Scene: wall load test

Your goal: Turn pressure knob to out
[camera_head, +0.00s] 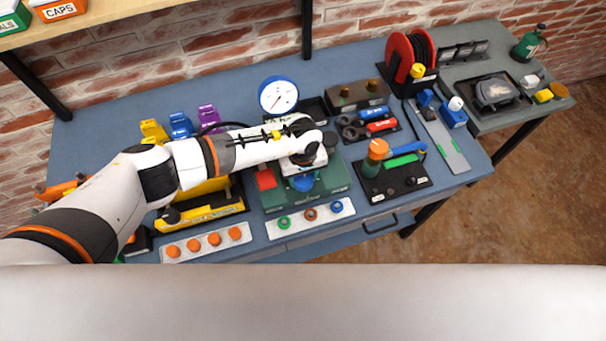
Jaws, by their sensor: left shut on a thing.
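A green test unit (334,179) stands on the blue bench with a round white gauge (278,97) in a blue rim behind it. A red block (266,180) and a blue round part (303,184) show on the unit. My left arm comes in from the left, and my left gripper (303,163) is over the unit, pointing down. It is shut on what seems to be the pressure knob, which the wrist hides. I cannot read the knob's setting. My right gripper is not in view.
In front of the unit lies a white strip with coloured rings (310,214). A strip with orange caps (207,242) and a yellow machine (205,207) are to the left. A black tray (394,182), a red hose reel (411,55) and tools crowd the right.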

